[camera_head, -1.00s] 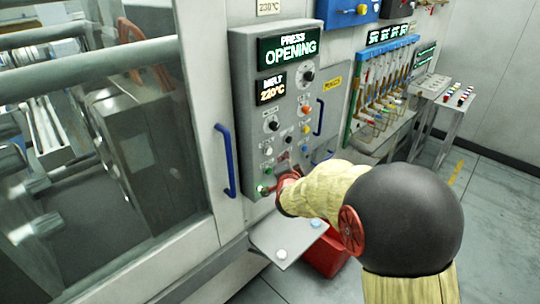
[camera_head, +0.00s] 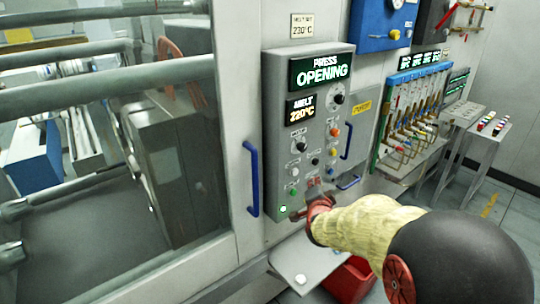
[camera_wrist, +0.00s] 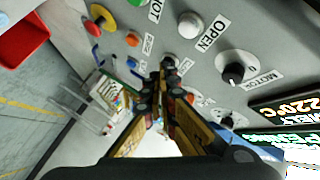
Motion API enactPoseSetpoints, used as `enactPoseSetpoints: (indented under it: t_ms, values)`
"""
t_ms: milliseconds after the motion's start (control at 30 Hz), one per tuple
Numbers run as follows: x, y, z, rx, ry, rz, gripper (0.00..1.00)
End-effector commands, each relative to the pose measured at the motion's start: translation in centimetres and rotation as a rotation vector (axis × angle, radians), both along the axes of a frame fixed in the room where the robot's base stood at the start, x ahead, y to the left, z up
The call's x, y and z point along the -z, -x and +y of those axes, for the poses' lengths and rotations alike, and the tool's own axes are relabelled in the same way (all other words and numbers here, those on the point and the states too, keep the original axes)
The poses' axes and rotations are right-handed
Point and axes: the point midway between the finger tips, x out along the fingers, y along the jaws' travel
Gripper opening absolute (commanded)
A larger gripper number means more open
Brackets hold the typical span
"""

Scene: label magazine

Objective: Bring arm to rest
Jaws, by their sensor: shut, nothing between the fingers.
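My gripper (camera_wrist: 163,72) has its two fingers together in the wrist view, with nothing between the tips. Its tips are in front of the grey control panel (camera_wrist: 275,65), close to its buttons; I cannot tell whether they touch. The panel's display (camera_head: 320,68) reads "PRESS OPENING" and a smaller display (camera_head: 300,108) reads 220°C.
A blue handle (camera_head: 252,180) juts out left of the panel, on the glazed machine door. Hoses on a blue-topped manifold (camera_head: 415,75) and a stand (camera_head: 480,140) are to the right.

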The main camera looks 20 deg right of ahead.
Motion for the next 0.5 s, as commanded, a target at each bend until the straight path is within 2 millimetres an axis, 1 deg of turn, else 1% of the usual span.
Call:
enactPoseSetpoints:
  t_ms: [133,167,267,300,367,400,467,500]
  values:
    - [0.1,0.0,0.0,-0.004,0.013,0.009,0.00]
    - [0.4,0.0,0.1,-0.011,0.023,0.026,0.00]
    - [2.9,0.5,1.0,-0.058,0.051,0.140,0.00]
    - [4.7,1.1,1.7,-0.090,0.060,0.212,0.00]
    - [7.7,2.6,3.0,-0.154,0.078,0.339,0.00]
    - [9.2,3.9,4.0,-0.204,0.091,0.426,0.00]
    - [10.5,6.1,5.6,-0.287,0.118,0.543,0.00]
    - [10.9,7.7,6.7,-0.345,0.137,0.614,0.00]
